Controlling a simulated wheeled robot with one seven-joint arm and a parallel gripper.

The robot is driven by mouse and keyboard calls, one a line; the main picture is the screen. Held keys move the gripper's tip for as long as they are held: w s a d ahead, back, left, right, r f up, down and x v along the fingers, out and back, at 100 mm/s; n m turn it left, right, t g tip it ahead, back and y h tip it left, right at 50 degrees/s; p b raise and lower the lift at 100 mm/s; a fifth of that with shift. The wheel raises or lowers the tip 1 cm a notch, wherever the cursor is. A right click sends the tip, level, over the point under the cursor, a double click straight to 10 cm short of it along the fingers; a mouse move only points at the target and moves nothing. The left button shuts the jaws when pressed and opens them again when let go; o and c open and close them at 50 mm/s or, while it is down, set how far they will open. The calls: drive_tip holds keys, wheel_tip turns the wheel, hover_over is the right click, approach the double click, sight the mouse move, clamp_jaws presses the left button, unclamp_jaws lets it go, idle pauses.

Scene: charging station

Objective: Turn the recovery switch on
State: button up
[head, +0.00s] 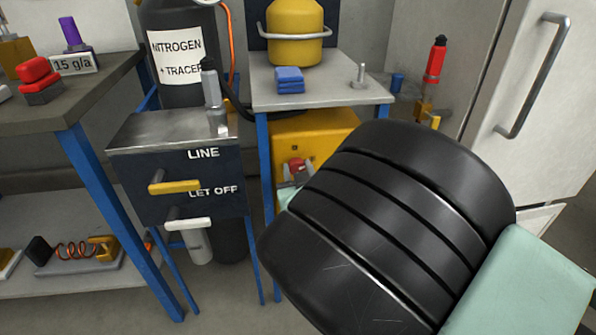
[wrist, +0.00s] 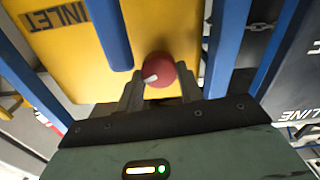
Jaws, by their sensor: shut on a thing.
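The recovery switch is a round red knob (wrist: 162,68) with a white mark, on the front of a yellow machine (wrist: 80,70) lettered INLET in the wrist view. The white mark points toward the lower left there. My gripper (wrist: 160,92) has one finger on each side of the knob and is shut on it. In the head view the red knob (head: 296,167) shows just left of my dark arm, which hides much of the yellow machine (head: 315,128).
Blue legs of a grey stand (head: 325,98) frame the machine closely. A dark LINE / LET OFF panel (head: 218,165) with yellow and white levers stands to the left. A workbench (head: 105,70) is at far left, a pale cabinet (head: 535,120) at right.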

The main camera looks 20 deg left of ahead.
drive_tip(key=shift+d+m+b, duration=0.1)
drive_tip(key=shift+m+b, duration=0.45)
drive_tip(key=shift+m, duration=1.55)
drive_tip(key=o, duration=1)
drive_tip(key=p+v, duration=0.2)
drive_tip(key=v, duration=1.5)
drive_tip(key=shift+d+p, duration=0.2)
drive_tip(key=shift+p, duration=0.1)
